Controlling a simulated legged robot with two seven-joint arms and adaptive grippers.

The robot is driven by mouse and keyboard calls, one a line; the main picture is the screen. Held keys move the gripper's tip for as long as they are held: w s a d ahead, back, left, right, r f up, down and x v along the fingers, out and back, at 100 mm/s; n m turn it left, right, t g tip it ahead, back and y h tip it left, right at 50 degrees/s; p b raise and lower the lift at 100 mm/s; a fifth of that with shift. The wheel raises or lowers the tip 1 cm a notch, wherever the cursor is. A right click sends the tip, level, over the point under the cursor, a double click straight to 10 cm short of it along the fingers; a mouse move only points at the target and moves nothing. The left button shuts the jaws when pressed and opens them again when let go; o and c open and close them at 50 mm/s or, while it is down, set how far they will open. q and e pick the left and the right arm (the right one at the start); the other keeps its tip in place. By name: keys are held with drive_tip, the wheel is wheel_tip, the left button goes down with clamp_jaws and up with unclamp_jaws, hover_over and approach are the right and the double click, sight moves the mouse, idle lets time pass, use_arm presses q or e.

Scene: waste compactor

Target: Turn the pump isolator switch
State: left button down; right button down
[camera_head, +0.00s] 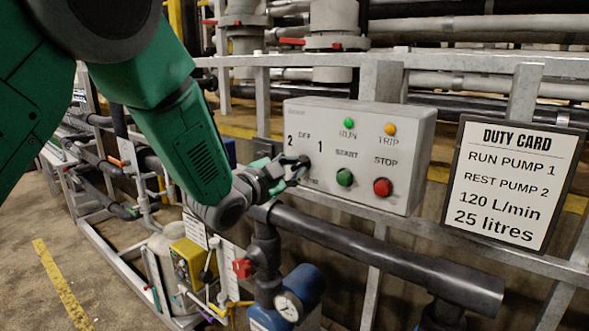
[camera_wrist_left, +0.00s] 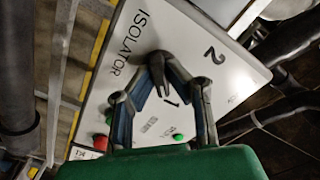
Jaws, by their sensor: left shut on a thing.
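The pump isolator switch is a dark knob on the left part of a light grey control box (camera_head: 410,150), with 2, OFF and 1 marked around it. My left gripper (camera_head: 298,168) is shut on this knob and hides most of it in the head view. In the left wrist view, the two fingers of my left gripper (camera_wrist_left: 168,68) close around the dark switch knob (camera_wrist_left: 157,70), beside the word ISOLATOR. My right gripper is not in view.
The box also has a green RUN lamp (camera_head: 349,122), an orange TRIP lamp (camera_head: 390,129), a green START button (camera_head: 344,177) and a red STOP button (camera_head: 382,187). A duty card (camera_head: 512,185) reads RUN PUMP 1. A black pipe (camera_head: 390,255) runs below the box.

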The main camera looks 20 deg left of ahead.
use_arm(q)
drive_tip(key=n, duration=0.4)
drive_tip(key=shift+f+n+b, duration=0.25)
drive_tip(key=shift+n+b, duration=0.15)
drive_tip(key=shift+s+n+b, duration=0.1)
drive_tip(key=shift+n+b, duration=0.2)
drive_tip(key=shift+n, duration=1.8)
drive_tip(key=shift+d+f, duration=0.1)
drive_tip(key=c, duration=1.6)
unclamp_jaws()
drive_tip(key=shift+r, duration=0.2)
